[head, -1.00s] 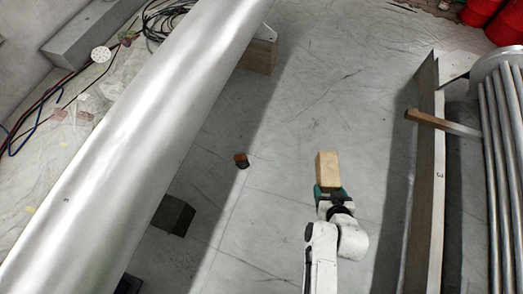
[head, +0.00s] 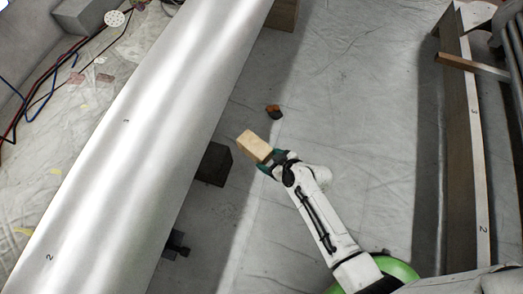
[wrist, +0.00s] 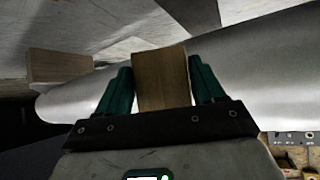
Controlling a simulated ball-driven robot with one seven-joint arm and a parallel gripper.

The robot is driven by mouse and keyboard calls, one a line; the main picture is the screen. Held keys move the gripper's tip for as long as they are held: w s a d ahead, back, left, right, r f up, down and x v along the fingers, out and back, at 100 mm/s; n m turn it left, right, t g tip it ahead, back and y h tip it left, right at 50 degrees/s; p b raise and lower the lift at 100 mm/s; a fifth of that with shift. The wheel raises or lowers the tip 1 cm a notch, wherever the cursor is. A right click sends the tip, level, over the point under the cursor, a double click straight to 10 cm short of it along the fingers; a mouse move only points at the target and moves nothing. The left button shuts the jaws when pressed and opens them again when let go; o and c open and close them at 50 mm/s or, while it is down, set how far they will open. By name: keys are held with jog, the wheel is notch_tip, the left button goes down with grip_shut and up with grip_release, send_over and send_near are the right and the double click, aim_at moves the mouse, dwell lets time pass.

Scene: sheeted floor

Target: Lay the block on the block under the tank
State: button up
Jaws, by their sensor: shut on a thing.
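My gripper (head: 272,160) is shut on a pale wooden block (head: 254,145) and holds it out to the left. In the wrist view the held block (wrist: 162,82) sits between the two green fingers. The tank (head: 130,130) is a long silver cylinder lying slantwise on the left. A dark block (head: 214,164) sits at the tank's right edge, partly beneath it, left of and a little below the held block in the picture. A brown wooden block (head: 283,14) is at the tank's far end. One wooden block (wrist: 60,66) shows beside the tank in the wrist view; I cannot tell which.
A small dark and orange piece (head: 273,111) lies on the sheeted floor beyond the held block. A long upright plank (head: 473,140) and pipes (head: 511,60) stand at the right. Cables (head: 40,90) lie beyond the tank. The middle floor is mostly clear.

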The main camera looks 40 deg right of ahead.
jog(key=w+d+f+n+g+y+b, duration=0.1)
jog(key=w+f+n+y+b, duration=0.15)
jog(key=f+b, duration=0.7)
jog(key=w+f+n+g+y+b, duration=0.1)
jog(key=w+f+n+b, duration=0.15)
jog(key=f+b, duration=0.75)
jog(key=shift+w+a+f+b, duration=0.55)
jog(key=shift+w+a+b, duration=0.6)
jog(key=shift+w+a, duration=1.1)
jog(key=shift+w+a+f+b, duration=0.5)
jog(key=shift+w+a+b, duration=0.85)
jog(key=shift+w, duration=1.6)
jog(key=shift+w+a+f+b, duration=0.55)
jog(key=shift+w+a+b, duration=0.4)
jog(key=shift+w+a, duration=1.4)
jog(key=shift+w+d, duration=0.25)
jog(key=o, duration=1.2)
jog(key=shift+c, duration=0.2)
jog(key=shift+s, duration=0.1)
